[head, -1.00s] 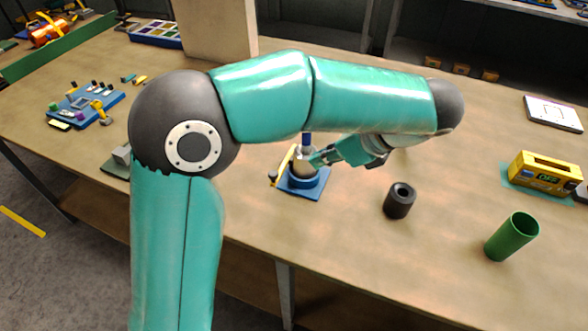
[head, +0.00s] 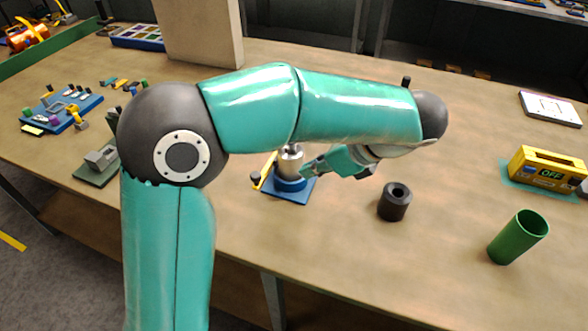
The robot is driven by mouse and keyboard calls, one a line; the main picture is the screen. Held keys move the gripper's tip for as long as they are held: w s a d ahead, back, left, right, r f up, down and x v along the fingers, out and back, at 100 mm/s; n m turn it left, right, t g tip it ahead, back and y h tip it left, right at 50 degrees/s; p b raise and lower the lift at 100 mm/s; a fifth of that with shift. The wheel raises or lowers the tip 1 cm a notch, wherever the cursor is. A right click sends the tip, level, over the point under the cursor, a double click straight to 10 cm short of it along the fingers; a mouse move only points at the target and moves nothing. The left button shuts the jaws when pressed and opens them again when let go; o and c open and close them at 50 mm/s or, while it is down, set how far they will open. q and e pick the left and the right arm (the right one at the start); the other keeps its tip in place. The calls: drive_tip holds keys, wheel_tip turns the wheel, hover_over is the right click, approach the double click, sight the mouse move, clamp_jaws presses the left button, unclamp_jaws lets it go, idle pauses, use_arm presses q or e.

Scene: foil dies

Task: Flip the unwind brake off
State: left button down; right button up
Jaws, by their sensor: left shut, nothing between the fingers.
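A blue square stand (head: 272,188) with a round blue collar carries an upright silver cylinder (head: 291,163). A yellow lever (head: 267,171) with a dark knob (head: 256,178) slants up along the stand's left side; I take this for the unwind brake, though no label shows. My left gripper (head: 305,171) is shut and empty. Its fingertips are at the right side of the cylinder and collar, across from the lever; whether they touch cannot be told. My arm hides the area behind the cylinder's top. My right gripper is not in view.
A black hollow cylinder (head: 394,203) and a green tube (head: 517,238) stand to the right. A yellow box (head: 546,168) has a display reading OFF. A grey block on a green plate (head: 100,160) and a blue board (head: 60,108) are left. The table's front is mostly clear.

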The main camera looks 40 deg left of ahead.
use_arm(q)
approach(259, 181)
wheel_tip(259, 181, down, 3)
drive_tip(key=shift+s+a, duration=0.3)
drive_tip(key=shift+a, duration=0.35)
drive_tip(key=shift+s+a, duration=0.35)
drive_tip(key=shift+a, duration=0.3)
